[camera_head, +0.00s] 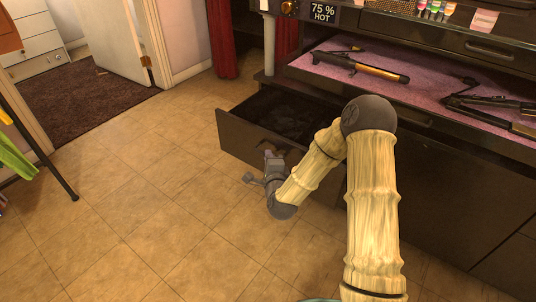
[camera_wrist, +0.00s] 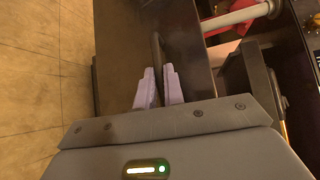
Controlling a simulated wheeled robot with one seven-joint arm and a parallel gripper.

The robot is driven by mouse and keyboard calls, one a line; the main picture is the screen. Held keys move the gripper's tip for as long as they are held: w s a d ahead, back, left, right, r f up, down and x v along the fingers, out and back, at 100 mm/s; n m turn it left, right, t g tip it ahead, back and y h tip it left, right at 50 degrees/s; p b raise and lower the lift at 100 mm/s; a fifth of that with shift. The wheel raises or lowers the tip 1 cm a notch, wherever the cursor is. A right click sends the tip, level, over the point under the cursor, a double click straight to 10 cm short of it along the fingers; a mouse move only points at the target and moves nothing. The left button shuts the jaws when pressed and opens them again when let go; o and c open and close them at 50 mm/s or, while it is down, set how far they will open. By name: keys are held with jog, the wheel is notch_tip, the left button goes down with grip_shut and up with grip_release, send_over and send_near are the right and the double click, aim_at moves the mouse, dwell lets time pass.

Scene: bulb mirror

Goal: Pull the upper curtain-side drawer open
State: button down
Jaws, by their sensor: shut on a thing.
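The curtain-side drawer (camera_head: 238,138) is dark and stands pulled out of the dark cabinet, next to the red curtain (camera_head: 221,40). Its dark inside shows from above in the head view. My gripper (camera_head: 271,158) is at the drawer's front face. In the wrist view, the two pale lilac fingers of my gripper (camera_wrist: 158,88) are closed around the dark bar handle (camera_wrist: 157,48) on the drawer front (camera_wrist: 122,60).
A pink-lined drawer or shelf (camera_head: 335,70) with styling tools stands out above and to the right. The tiled floor (camera_head: 150,190) in front and to the left is clear. A dark stand leg (camera_head: 45,150) is at the far left, and an open white door (camera_head: 108,42) is behind.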

jog(key=shift+s+a, duration=0.2)
jog(key=shift+a, duration=0.05)
jog(key=c, duration=1.5)
grip_release()
